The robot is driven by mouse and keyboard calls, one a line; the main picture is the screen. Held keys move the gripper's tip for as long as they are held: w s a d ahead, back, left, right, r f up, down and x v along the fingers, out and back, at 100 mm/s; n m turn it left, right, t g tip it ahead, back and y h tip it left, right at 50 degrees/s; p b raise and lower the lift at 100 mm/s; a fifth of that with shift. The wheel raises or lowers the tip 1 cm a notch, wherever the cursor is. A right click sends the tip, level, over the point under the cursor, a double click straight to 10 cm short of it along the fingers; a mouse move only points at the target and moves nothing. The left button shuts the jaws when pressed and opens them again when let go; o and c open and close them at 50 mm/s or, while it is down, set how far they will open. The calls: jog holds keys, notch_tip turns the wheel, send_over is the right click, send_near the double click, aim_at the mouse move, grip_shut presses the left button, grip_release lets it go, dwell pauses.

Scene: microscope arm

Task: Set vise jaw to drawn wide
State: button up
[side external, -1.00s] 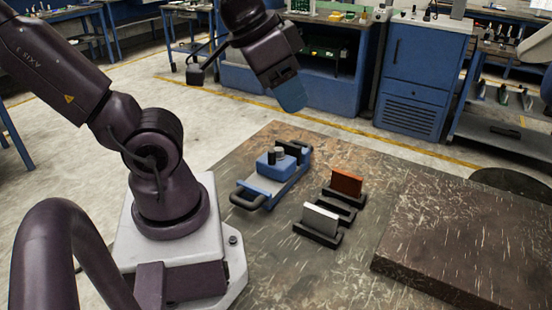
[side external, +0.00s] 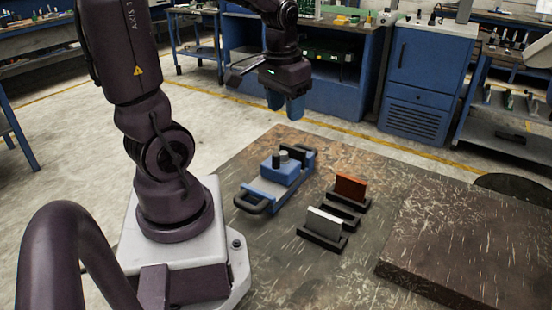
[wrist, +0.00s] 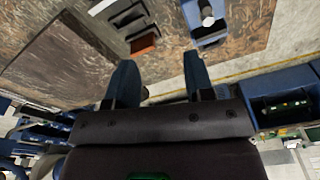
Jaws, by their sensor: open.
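The blue vise (side external: 275,183) lies on the dark work table, with a black handle loop at its near left end and a blue block carrying two short posts, one black and one grey, on top. A dark upright jaw stands at its far end; the exact gap between the jaws is too small to tell. In the wrist view part of the vise (wrist: 208,32) shows at the top. My gripper (side external: 286,108) hangs above and beyond the vise, fingers down, open and empty. Its two blue fingers stand apart in the wrist view (wrist: 158,82).
Right of the vise, a black rack (side external: 341,212) holds an orange-brown plate (side external: 350,187) and a silver plate (side external: 324,221) upright. A thick dark slab (side external: 470,240) fills the table's right side. Bare table lies between the vise and the near edge.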

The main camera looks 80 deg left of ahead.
jog(key=n+g, duration=0.1)
jog(key=n, duration=0.1)
send_over(276, 155)
jog(key=s+d, duration=0.1)
jog(key=d, duration=0.1)
notch_tip(276, 155, down, 6)
jog(key=a+f, duration=0.1)
jog(key=a, duration=0.1)
jog(key=shift+m+h, duration=0.3)
jog(key=shift+m, duration=0.1)
jog(key=f, duration=0.8)
jog(key=w+f, duration=0.1)
jog(key=f, duration=0.3)
jog(key=shift+a+f, duration=0.1)
jog(key=shift+f, duration=0.25)
